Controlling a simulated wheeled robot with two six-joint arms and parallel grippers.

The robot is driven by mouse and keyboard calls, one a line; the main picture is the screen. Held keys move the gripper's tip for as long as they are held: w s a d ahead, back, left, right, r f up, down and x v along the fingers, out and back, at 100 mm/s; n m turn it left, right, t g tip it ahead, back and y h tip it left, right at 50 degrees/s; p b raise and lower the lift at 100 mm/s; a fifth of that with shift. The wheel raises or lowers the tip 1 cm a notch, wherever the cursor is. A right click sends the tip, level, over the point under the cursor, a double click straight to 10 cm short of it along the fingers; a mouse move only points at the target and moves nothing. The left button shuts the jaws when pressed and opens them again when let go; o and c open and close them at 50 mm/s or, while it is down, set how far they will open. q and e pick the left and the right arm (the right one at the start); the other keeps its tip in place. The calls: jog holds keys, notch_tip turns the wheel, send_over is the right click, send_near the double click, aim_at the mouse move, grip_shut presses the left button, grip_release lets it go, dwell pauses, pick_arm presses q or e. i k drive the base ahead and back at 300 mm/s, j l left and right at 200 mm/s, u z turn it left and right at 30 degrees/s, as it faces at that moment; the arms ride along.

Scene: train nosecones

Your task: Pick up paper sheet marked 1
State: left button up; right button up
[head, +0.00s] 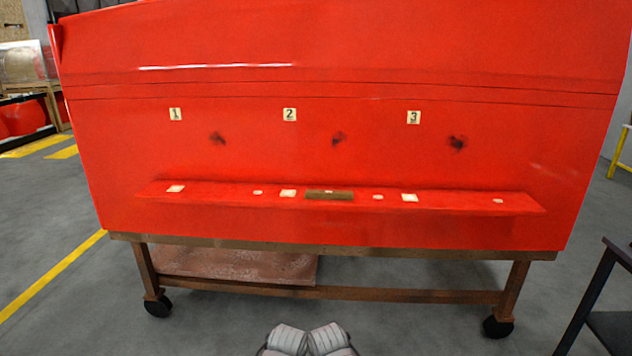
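A small cream square marked 1 (175,114) is on the upright red face at the upper left. Below it, a small pale sheet (175,188) lies flat on the left end of the red ledge (225,197); I cannot read any mark on it. Similar squares marked 2 (289,114) and 3 (413,117) are on the face further right. Two more pale sheets lie on the ledge, one below 2 (288,193) and one below 3 (409,198). Only two light grey parts of mine show at the bottom centre; no gripper fingers are visible.
Dark smudges (338,139) mark the red face. A brown block (329,195) and small pale discs (378,197) lie on the ledge. The red nosecone rests on a wooden wheeled frame (400,294). A dark chair (606,300) stands at lower right. Floor before the frame is clear.

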aim_at(309, 194)
jog(key=i+j, duration=0.25)
jog(key=i+j+z, duration=0.1)
jog(key=i+j, duration=0.15)
jog(key=j, duration=0.2)
jog(key=i+j, duration=0.25)
jog(key=i+j+z, duration=0.15)
jog(key=j, duration=0.3)
jog(key=i+j, duration=0.3)
jog(key=i+j+z, duration=0.1)
jog(key=i+j, duration=0.15)
jog(key=j, duration=0.2)
